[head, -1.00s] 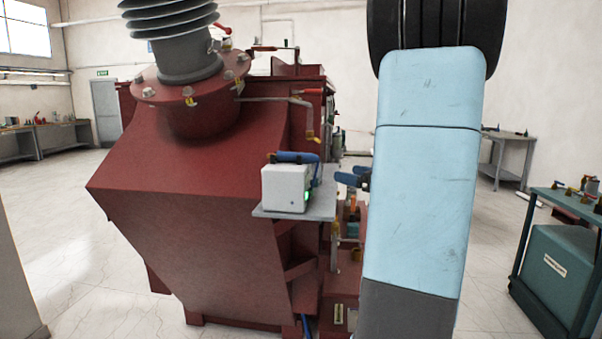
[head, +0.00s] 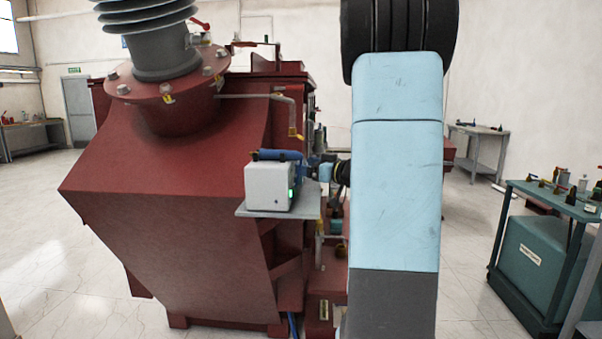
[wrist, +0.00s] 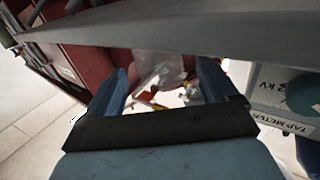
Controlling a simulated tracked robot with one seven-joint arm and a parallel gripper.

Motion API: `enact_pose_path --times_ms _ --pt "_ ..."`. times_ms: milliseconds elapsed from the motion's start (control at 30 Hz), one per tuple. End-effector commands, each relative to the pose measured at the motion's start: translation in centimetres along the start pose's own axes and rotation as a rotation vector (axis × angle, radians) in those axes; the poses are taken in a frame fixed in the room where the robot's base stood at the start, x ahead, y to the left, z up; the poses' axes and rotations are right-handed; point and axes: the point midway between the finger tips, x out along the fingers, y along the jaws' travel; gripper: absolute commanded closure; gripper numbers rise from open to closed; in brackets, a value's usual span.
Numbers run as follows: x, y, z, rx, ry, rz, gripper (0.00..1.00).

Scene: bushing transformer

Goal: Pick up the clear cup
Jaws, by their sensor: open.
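A clear, see-through cup (wrist: 160,72) shows in the wrist view between the two blue fingers of my gripper (wrist: 163,70). The fingers are spread apart, with gaps on both sides of the cup; I cannot tell how far beyond the fingertips it is. In the head view my gripper (head: 318,168) is just right of the white box, partly hidden by my arm. I cannot make out the cup clearly there.
The white box (head: 268,186), labelled as a tap meter in the wrist view (wrist: 290,100), stands on a grey shelf (head: 278,212) on the red transformer (head: 165,215). A grey bar (wrist: 180,30) crosses the upper wrist view. A teal cart (head: 545,255) stands at right.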

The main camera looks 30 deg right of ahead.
Motion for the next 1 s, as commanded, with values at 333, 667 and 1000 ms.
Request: enact_pose_path --times_ms 333,667,1000 --pt "3.5 0.0 0.2 0.000 0.000 -0.001 0.14" --pt "3.5 0.0 0.2 0.000 0.000 -0.001 0.31" --pt "3.5 0.0 0.2 0.000 0.000 -0.001 0.63"
